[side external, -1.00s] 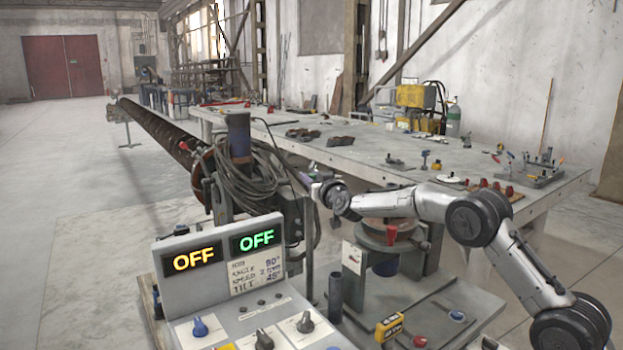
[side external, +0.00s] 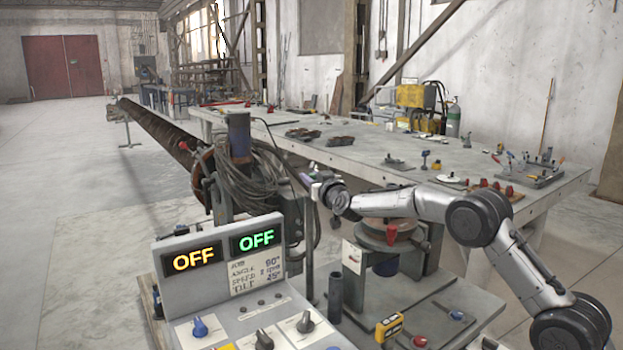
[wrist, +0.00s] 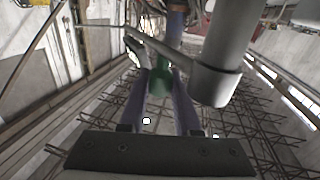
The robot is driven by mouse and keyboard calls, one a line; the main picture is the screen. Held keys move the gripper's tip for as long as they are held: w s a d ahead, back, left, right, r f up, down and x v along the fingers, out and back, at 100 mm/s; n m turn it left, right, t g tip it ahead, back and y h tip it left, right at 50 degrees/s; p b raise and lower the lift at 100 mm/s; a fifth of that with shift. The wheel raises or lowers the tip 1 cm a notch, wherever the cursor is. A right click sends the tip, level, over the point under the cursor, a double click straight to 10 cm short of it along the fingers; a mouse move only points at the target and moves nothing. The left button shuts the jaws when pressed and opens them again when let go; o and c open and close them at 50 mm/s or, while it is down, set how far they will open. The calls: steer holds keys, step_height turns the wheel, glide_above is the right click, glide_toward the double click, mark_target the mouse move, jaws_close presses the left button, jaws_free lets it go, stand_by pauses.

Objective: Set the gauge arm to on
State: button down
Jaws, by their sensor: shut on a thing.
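My gripper (side external: 306,179) reaches left to the machine beside the bench, at the upright post with the coiled cables. In the wrist view my gripper (wrist: 163,78) has its two purple fingers closed around a green handle-like piece (wrist: 159,84). I take this piece to be part of the gauge arm, but its full shape and setting cannot be made out. In the side view my gripper and the machine parts hide it. The console (side external: 222,290) shows OFF in orange on its left display (side external: 194,260) and OFF in green on its right display (side external: 257,240).
A grey cylinder (wrist: 225,60) hangs close to the right of my fingers in the wrist view. The long workbench (side external: 440,160) with tools lies behind my arm.

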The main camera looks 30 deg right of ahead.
steer(key=shift+s+d+m+h, duration=0.1)
steer(key=shift+m+h, duration=0.3)
steer(key=shift+h, duration=0.2)
steer(key=shift+s+d+f+m+g+h, duration=0.1)
steer(key=shift+s+d+m+g+h, duration=0.35)
steer(key=shift+m+g+h, duration=0.95)
steer(key=shift+s+d+r+m+g+h, duration=0.15)
steer(key=shift+s+m+g+h, duration=0.7)
steer(key=shift+h, duration=0.9)
steer(key=shift+s+d+f+m+g+h, duration=0.15)
steer(key=shift+s+d+m+g+h, duration=0.25)
steer(key=shift+m+g+h, duration=1)
steer(key=shift+s+m+h, duration=0.15)
steer(key=shift+m+h, duration=0.1)
steer(key=shift+h, duration=0.1)
steer(key=c, duration=0.6)
jaws_free()
steer(key=v, duration=1.4)
steer(key=shift+r, duration=0.2)
